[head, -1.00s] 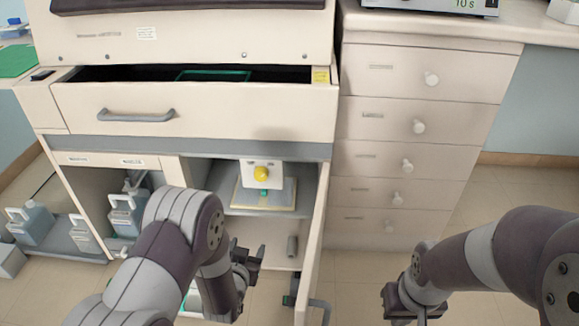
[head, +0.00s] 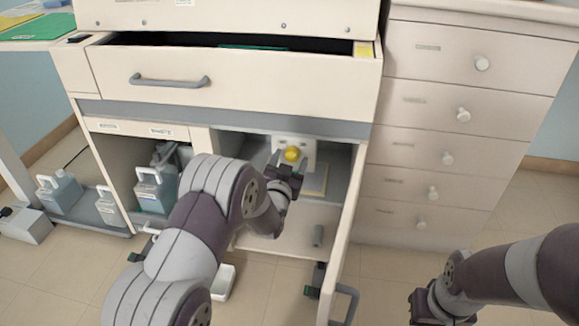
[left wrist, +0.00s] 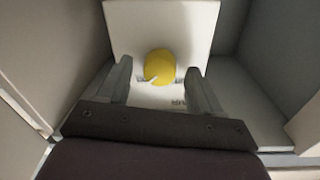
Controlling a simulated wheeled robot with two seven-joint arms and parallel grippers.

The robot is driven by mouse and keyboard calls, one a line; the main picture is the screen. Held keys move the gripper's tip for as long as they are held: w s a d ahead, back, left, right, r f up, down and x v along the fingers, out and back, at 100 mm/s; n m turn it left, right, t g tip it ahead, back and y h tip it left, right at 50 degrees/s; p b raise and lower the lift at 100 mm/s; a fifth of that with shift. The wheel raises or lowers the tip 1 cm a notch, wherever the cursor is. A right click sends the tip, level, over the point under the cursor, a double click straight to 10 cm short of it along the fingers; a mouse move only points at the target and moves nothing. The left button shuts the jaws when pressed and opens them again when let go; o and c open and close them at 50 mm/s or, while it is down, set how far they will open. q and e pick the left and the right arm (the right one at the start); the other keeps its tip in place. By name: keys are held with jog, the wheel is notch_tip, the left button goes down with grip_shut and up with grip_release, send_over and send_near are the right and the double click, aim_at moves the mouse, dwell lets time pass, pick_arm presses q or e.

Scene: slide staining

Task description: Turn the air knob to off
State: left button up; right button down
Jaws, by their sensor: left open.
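The yellow air knob (head: 292,154) is on a white panel (head: 309,147) inside the open lower cabinet. In the left wrist view the knob (left wrist: 160,66) lies ahead, between my two fingers as seen, with a lighter pointer mark on it. My left gripper (head: 287,171) is open and just in front of the knob; in the left wrist view its fingers (left wrist: 160,85) show on either side. I cannot tell whether they touch the knob. Lettering below the knob is partly visible and hard to read. My right gripper (head: 436,308) is low at the right, away from the cabinet; its jaws are unclear.
The cabinet door (head: 344,235) stands open just right of the knob's compartment. The drawer (head: 235,82) above is pulled out. White-handled containers (head: 156,190) stand in the left compartment. A bank of drawers (head: 455,120) is on the right.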

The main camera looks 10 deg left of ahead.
pick_arm(q)
jog(key=shift+c, duration=0.4)
jog(key=c, duration=1)
jog(key=n+p, duration=0.1)
jog(key=n, duration=0.3)
jog(key=shift+n, duration=0.4)
jog(key=n+p, duration=0.1)
jog(key=n, duration=0.3)
jog(key=shift+d+n, duration=0.1)
jog(key=shift+n, duration=0.2)
jog(key=n, duration=0.2)
jog(key=n+p, duration=0.1)
jog(key=n, duration=0.1)
jog(key=shift+n+t+y, duration=0.3)
jog(key=shift+n, duration=2.3)
jog(key=shift+f, duration=0.1)
